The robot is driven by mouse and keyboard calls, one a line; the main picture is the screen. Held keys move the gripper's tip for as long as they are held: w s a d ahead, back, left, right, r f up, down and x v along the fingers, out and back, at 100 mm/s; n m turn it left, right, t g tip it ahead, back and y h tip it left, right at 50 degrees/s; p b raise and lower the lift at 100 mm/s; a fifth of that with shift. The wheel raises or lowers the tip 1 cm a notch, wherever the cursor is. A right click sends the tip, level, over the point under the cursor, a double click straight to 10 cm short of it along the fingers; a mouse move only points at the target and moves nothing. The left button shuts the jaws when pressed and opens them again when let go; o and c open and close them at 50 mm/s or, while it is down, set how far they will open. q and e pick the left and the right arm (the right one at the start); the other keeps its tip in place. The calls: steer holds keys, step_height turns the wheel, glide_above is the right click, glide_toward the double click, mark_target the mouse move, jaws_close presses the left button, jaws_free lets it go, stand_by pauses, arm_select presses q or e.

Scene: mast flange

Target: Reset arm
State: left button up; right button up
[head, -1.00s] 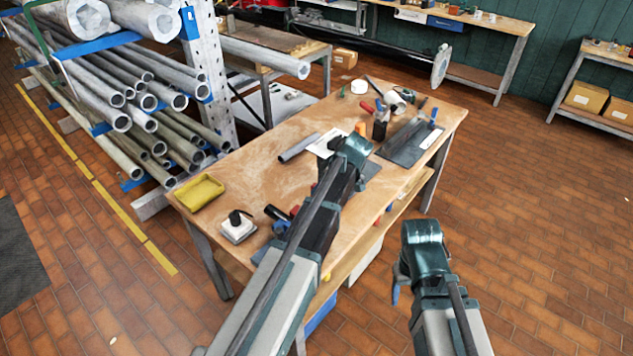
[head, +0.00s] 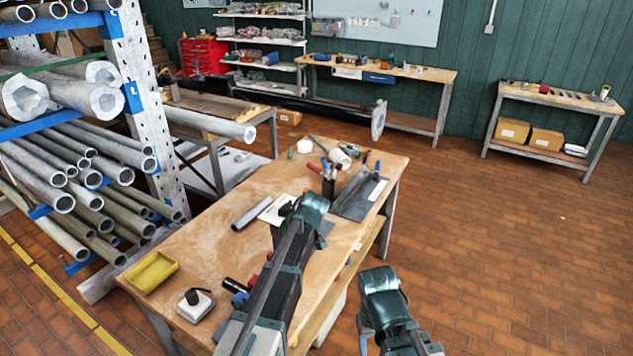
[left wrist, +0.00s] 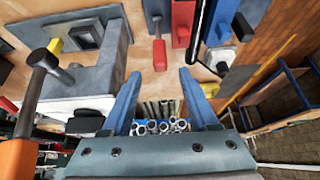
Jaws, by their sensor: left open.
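My left arm reaches over the wooden workbench (head: 215,235) in the head view, its wrist above the middle of the bench. Its fingers are hidden there behind the arm. In the left wrist view my left gripper (left wrist: 160,73) has its two blue fingers apart, with nothing between them. My right arm is bent in front of the bench's right side, over the floor. Only a small blue part of my right gripper (head: 363,336) shows beside it, and its fingers cannot be made out.
The bench holds a yellow tray (head: 152,272), a white box with a black knob (head: 195,305), a grey tube (head: 252,211) and several tools. A rack of metal pipes (head: 75,170) stands left. The brick floor (head: 500,250) at right is clear.

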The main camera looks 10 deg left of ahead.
arm_select(q)
steer(key=s+d+f+m+h+b, duration=0.1)
steer(key=s+d+f+m+b, duration=0.1)
steer(key=s+d+m, duration=0.3)
steer(key=s+d+f+m+g+h+b, duration=0.1)
steer(key=s+d+f+m, duration=0.3)
steer(key=s, duration=0.8)
steer(key=s+d+f+m+g+h+b, duration=0.1)
steer(key=s+d+f+m+h+b, duration=0.1)
steer(key=s+d+m, duration=0.5)
steer(key=shift+s+d+f+m+b, duration=0.25)
steer(key=shift+s+f+m+b, duration=0.4)
steer(key=shift+s+m, duration=0.3)
arm_select(e)
step_height(320, 180, down, 6)
steer(key=shift+f, duration=0.25)
arm_select(q)
steer(key=shift+r, duration=0.1)
steer(key=shift+c, duration=0.7)
arm_select(e)
steer(key=shift+c, duration=0.8)
arm_select(q)
steer(key=shift+s, duration=0.1)
arm_select(e)
steer(key=shift+s, duration=0.1)
steer(key=shift+c, duration=0.2)
